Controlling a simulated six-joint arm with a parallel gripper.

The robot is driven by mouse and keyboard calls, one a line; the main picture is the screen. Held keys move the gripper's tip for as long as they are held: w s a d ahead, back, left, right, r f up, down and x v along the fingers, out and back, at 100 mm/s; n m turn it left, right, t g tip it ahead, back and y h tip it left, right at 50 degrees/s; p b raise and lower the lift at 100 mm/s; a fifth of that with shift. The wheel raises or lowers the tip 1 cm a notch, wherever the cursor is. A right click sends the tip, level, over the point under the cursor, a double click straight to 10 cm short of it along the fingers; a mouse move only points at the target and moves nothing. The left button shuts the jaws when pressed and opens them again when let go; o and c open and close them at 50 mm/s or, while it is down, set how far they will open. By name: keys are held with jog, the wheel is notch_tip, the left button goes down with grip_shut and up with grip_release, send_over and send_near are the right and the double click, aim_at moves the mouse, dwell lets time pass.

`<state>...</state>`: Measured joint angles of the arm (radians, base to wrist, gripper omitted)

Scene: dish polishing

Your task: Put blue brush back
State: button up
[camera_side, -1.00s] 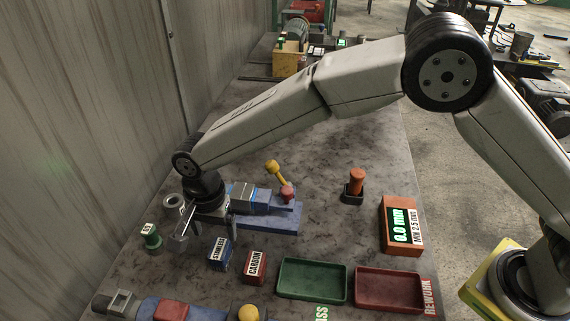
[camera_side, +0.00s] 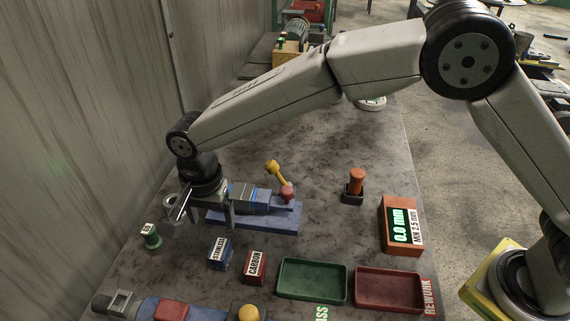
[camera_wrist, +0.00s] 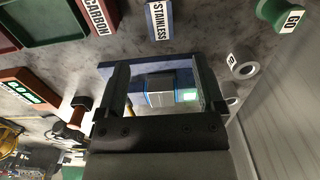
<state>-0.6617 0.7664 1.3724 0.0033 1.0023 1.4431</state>
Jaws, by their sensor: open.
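A blue block labelled STAINLESS (camera_side: 220,253) stands on the table in front of the blue fixture; it also shows at the top of the wrist view (camera_wrist: 158,20). Which item is the blue brush is not clear. The blue fixture (camera_side: 262,218) bears a grey block with blue edges (camera_side: 248,199), seen between my fingers in the wrist view (camera_wrist: 160,91). My gripper (camera_side: 205,214) is open and empty at the fixture's left end. Whether its fingers touch anything is hard to tell.
A red CARBON block (camera_side: 255,267) stands right of the STAINLESS block. Green (camera_side: 312,298) and red (camera_side: 388,307) trays lie in front. A green GO gauge (camera_side: 150,237) and grey rings (camera_wrist: 243,64) are near the left. A yellow-handled lever (camera_side: 277,174) rises from the fixture.

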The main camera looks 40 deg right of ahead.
jog(key=s+d+r+n+t, duration=0.1)
jog(key=s+d+n, duration=0.2)
jog(key=d, duration=1)
jog(key=s+d+r+n+t, duration=0.1)
jog(key=s+d+n, duration=0.25)
jog(key=d, duration=1.05)
jog(key=s+d+f+n, duration=0.1)
jog(key=s+d+n, duration=0.1)
jog(key=s+d, duration=0.4)
jog(key=shift+s+d+f+t, duration=0.3)
jog(key=shift+s+f, duration=0.1)
jog(key=shift+s, duration=0.8)
jog(key=shift+n, duration=0.25)
